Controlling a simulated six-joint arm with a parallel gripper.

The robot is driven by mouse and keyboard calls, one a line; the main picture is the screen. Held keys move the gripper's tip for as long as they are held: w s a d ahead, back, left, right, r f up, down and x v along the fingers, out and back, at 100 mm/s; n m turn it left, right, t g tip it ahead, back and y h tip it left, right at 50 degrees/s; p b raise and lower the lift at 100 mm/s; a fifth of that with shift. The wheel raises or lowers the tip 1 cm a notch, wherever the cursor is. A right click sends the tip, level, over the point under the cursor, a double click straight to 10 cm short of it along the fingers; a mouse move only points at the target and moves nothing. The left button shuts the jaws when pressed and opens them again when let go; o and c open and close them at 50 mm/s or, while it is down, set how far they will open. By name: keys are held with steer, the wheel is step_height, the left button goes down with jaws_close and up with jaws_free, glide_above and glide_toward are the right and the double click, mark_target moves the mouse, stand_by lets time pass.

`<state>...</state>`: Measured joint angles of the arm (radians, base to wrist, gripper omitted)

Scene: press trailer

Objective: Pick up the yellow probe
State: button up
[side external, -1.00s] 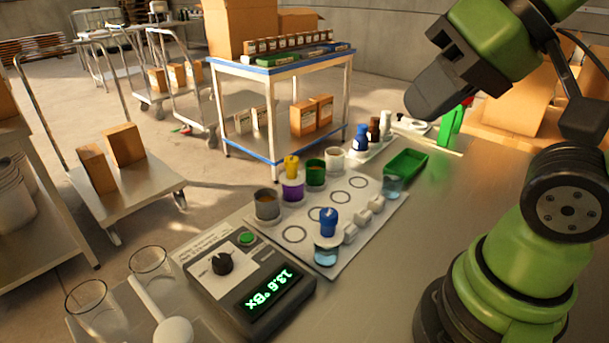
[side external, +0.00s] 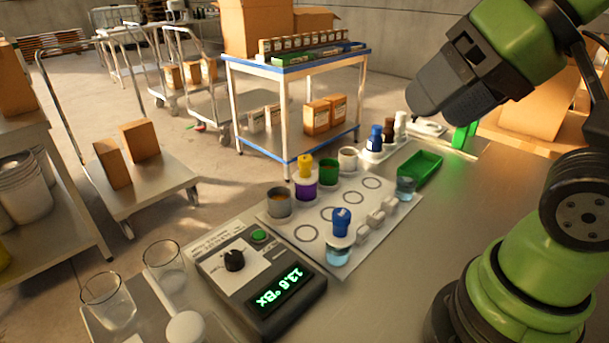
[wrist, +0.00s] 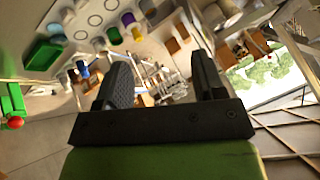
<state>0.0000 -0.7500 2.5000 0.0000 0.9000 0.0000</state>
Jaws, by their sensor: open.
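The yellow probe (side external: 305,165) stands upright in a purple cup (side external: 305,187) on the white mat with printed rings (side external: 371,205). In the wrist view the yellow probe (wrist: 136,33) shows near the top, beside the purple cup (wrist: 127,19). My gripper (side external: 425,112) is open and empty, high above the bench and to the right of the probe in the side view. In the wrist view the two dark fingers of my gripper (wrist: 160,78) are spread, with nothing between them.
A grey cup (side external: 279,203), a green cup (side external: 329,171) and a white cup (side external: 348,158) stand close around the purple cup. A blue-topped piece (side external: 341,222) stands on the mat's front part. A meter (side external: 262,282) lies in front. A green tray (side external: 419,168) is at the right.

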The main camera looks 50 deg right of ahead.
steer(key=n+g+h, duration=0.2)
steer(key=n+g, duration=0.2)
steer(key=g, duration=0.1)
glide_above(306, 158)
steer(key=s+a, duration=0.2)
steer(key=s, duration=0.1)
step_height(306, 158, down, 9)
steer(key=shift+g, duration=0.3)
steer(key=f, duration=0.3)
steer(key=w+d+f, duration=0.1)
steer(key=f, duration=0.1)
steer(key=w+d+f, duration=0.1)
steer(key=f, duration=0.2)
steer(key=shift+w+f, duration=0.25)
steer(key=shift+f, duration=0.05)
steer(key=f, duration=0.5)
steer(key=shift+w+f, duration=0.3)
steer(key=shift+w, duration=0.1)
steer(key=shift+c, duration=0.4)
